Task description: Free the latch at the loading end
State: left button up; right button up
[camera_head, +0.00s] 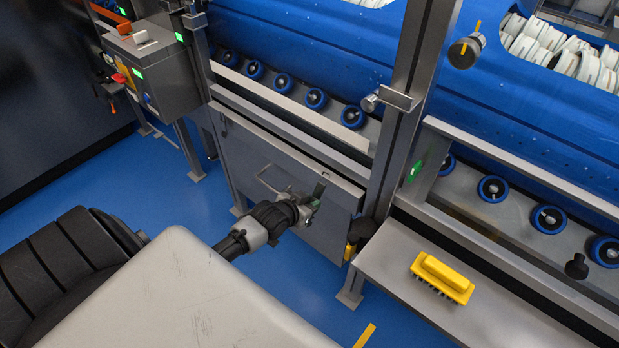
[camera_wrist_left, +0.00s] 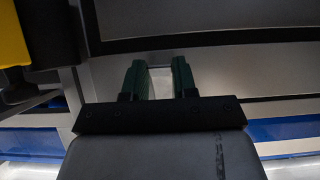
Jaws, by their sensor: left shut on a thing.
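My left gripper (camera_head: 319,190) reaches the front of a grey metal panel (camera_head: 235,150) under the roller rail. A thin bar handle (camera_head: 265,180) stands out from this panel, and its right part is hidden by my gripper. In the left wrist view the green fingers (camera_wrist_left: 159,82) are closed on a pale piece, seemingly this handle; the contact is not clear. A metal knob on a bracket (camera_head: 370,103) sits on the upright post. Another knob with a yellow mark (camera_head: 463,50) is on the blue tub's side. I cannot tell which part is the latch. My right gripper is out of view.
A yellow brush (camera_head: 442,277) lies on the grey shelf (camera_head: 400,265) at the right. A control box (camera_head: 155,75) with levers stands at the upper left. Blue-rimmed rollers (camera_head: 316,98) line the rail. Blue floor is free around the panel's foot.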

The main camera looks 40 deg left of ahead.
pick_arm(q)
jog(key=shift+s+r+g+y+p, duration=0.15)
jog(key=shift+r+g+p, duration=0.6)
jog(key=shift+g+p, duration=1.2)
jog(key=shift+s+r+g+y+p, duration=0.1)
jog(key=shift+r+g+p, duration=0.8)
jog(key=shift+p, duration=2.1)
jog(key=shift+s+r+g+y+p, duration=0.15)
jog(key=shift+r+g+p, duration=0.5)
jog(key=shift+g+p, duration=1.35)
jog(key=shift+t+p, duration=0.35)
jog(key=shift+p, duration=0.1)
jog(key=o, duration=0.9)
jog(key=p+v, duration=0.1)
jog(key=v, duration=0.9)
jog(key=shift+r, duration=0.4)
